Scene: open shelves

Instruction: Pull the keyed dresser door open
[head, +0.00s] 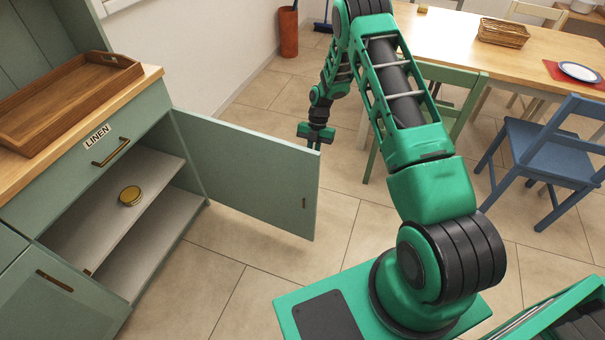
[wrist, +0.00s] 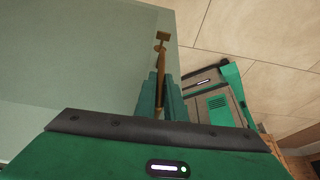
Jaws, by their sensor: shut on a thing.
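The green dresser door (head: 250,175) stands swung wide open from its hinge side on the right of the lower compartment, its inner face toward the head camera. A small lock plate (head: 304,202) shows near its free edge. My gripper (head: 316,140) is at the top of that free edge, on the outer side, with its fingertips partly hidden by the door. In the wrist view my gripper (wrist: 160,95) is shut on a slim brass handle (wrist: 161,75) beside the door's outer face (wrist: 85,60). A small brass piece (wrist: 163,36) shows beyond it, possibly the key.
The open compartment holds a round brass-coloured tin (head: 130,195) on its shelf (head: 115,205). Above is a drawer labelled LINEN (head: 97,145) and a wooden tray (head: 65,100). A green chair (head: 455,120), table (head: 465,45) and blue chair (head: 545,150) stand right. Floor before the door is clear.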

